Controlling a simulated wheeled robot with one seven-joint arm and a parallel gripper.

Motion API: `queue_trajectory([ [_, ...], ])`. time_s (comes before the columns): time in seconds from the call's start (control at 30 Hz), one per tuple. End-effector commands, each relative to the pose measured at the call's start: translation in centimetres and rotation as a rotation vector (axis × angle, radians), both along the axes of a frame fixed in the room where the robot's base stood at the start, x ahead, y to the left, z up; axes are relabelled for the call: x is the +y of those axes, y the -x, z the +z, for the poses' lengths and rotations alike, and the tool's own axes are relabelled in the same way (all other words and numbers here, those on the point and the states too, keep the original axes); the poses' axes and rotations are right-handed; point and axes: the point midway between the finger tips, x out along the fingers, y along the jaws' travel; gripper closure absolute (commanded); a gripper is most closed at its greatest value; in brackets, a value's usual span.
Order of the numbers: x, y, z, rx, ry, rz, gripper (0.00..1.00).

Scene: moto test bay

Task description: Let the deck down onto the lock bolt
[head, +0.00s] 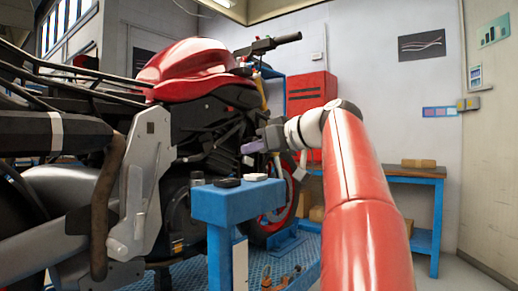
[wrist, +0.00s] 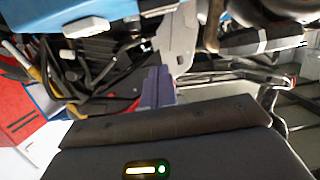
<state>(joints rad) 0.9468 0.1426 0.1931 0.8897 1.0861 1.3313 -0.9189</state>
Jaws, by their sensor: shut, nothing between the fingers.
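The deck (head: 190,278) is a blue chequered platform low under the red motorcycle (head: 190,68). Its height above the floor is hard to judge, and I cannot make out the lock bolt in either view. My gripper (head: 252,147) is in mid-air, in front of the motorcycle's engine side and above the blue pedestal. Its purple-grey fingers are together and hold nothing; they also show in the wrist view (wrist: 157,88).
The blue pedestal (head: 238,203) stands close in front, with a dark pad (head: 227,183) and a pale pad (head: 256,178) on top. A workbench (head: 390,172) and a red cabinet (head: 308,92) stand behind. Small loose items lie on the deck's near part.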

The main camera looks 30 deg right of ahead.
Motion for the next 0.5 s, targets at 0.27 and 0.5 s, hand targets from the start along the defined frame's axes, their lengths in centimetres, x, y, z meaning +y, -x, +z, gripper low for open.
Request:
queue_trajectory([
  [0.27,2.1,-5.6,-1.3,0.003,-0.002,0.003,1.00],
  [0.5,2.0,-5.5,-4.8,0.002,-0.001,-0.001,1.00],
])
